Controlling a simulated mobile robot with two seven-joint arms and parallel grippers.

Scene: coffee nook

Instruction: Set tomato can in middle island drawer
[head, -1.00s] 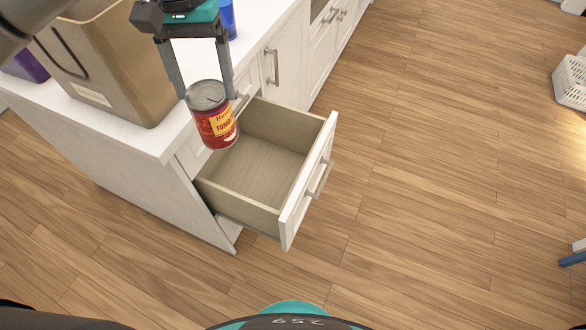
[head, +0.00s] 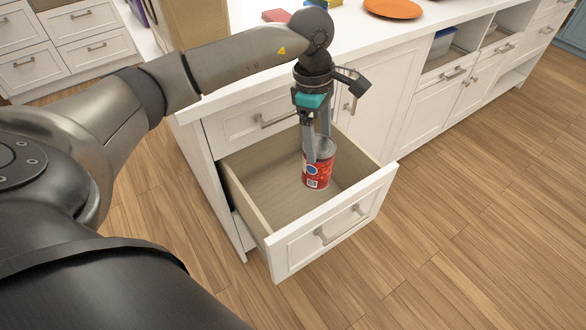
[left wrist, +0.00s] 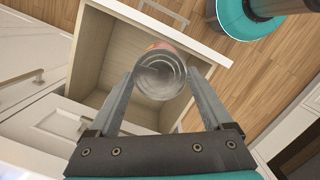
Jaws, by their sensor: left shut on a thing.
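The tomato can (head: 319,172) is red with a silver lid and upright in the head view. My left gripper (head: 318,152) is shut on it from above, with a finger on each side. In the left wrist view the can's round lid (left wrist: 160,75) sits between the two fingers (left wrist: 160,82). The open drawer (head: 338,228) is white in front with pale wood inside. The can is over or inside the drawer, toward its right side; I cannot tell whether it touches the floor of the drawer. My right gripper is not in view.
The white island counter (head: 235,87) stands behind the drawer, with an orange plate (head: 392,8) and a tan container (head: 190,22) on top. A closed drawer (head: 262,118) is above the open one. The wooden floor (head: 460,230) in front and right is clear.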

